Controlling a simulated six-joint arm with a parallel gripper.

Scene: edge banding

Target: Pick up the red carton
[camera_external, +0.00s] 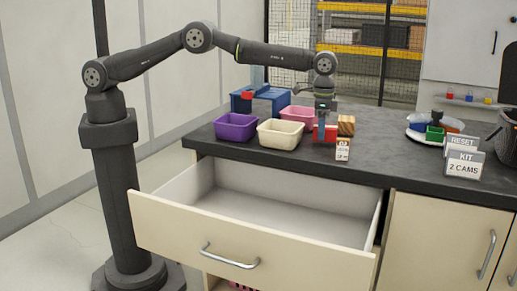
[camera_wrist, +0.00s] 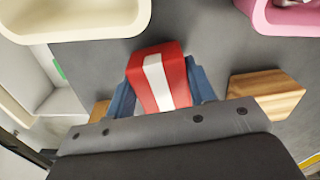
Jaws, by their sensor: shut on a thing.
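The red carton (camera_wrist: 176,78) has a white stripe and sits between the two blue fingers of my gripper (camera_wrist: 160,92) in the wrist view. The fingers press on its left and right sides. In the external view the red carton (camera_external: 330,133) shows below my gripper (camera_external: 320,125), at the dark countertop behind the open drawer. I cannot tell whether its bottom touches the counter. Part of the carton is hidden by the fingers and the gripper body.
Cream (camera_external: 281,134), purple (camera_external: 236,127) and pink (camera_external: 296,114) bins are on the left. An open drawer (camera_external: 270,215) juts out below. A plate (camera_external: 415,136) with items lies further right.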

